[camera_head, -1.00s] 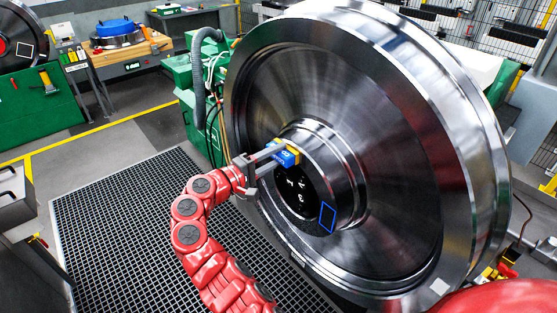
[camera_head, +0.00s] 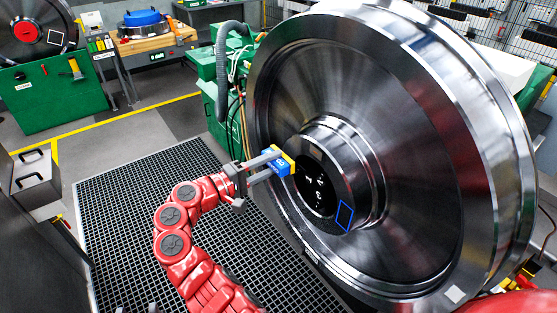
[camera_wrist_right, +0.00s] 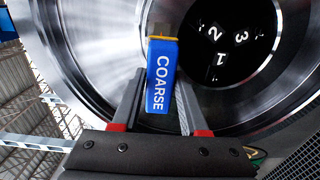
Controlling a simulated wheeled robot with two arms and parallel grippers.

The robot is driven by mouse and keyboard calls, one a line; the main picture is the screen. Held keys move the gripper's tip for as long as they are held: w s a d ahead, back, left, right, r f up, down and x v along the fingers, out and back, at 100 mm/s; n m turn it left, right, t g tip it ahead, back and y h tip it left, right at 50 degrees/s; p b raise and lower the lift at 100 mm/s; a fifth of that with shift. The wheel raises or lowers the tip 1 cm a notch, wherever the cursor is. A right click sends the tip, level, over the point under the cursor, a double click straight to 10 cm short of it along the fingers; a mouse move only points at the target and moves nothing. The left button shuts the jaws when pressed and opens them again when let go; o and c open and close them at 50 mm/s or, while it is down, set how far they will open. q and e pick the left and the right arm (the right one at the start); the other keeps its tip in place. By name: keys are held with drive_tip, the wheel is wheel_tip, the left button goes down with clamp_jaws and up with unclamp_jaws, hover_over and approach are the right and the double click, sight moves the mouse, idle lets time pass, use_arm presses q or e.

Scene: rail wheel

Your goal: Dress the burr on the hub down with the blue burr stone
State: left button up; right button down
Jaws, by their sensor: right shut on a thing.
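The large steel rail wheel (camera_head: 400,120) stands upright, with its raised hub (camera_head: 345,148) facing me. The hub has a dark bore face with white numerals (camera_head: 318,185) and a blue outlined quadrilateral (camera_head: 344,215) low on its right side. I cannot make out the burr. My right gripper (camera_head: 273,163) is shut on the blue burr stone (camera_head: 280,168), at the hub's left edge. In the right wrist view the stone (camera_wrist_right: 162,78) reads COARSE and has a yellowish end towards the hub. I cannot tell whether it touches. My left gripper is not in view.
A floor grating (camera_head: 130,215) lies below my right arm. A green machine with a grey hose (camera_head: 222,70) stands behind the wheel at left. A wooden bench (camera_head: 150,52) with a blue-topped round part and a green cabinet (camera_head: 40,100) are farther back.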

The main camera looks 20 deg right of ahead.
sight(285, 157)
drive_tip(key=shift+d, duration=0.1)
idle(0.5)
drive_tip(key=x, duration=0.4)
drive_tip(key=shift+w, duration=0.1)
drive_tip(key=shift+x, duration=0.9)
drive_tip(key=shift+x, duration=0.95)
drive_tip(key=shift+p, duration=0.3)
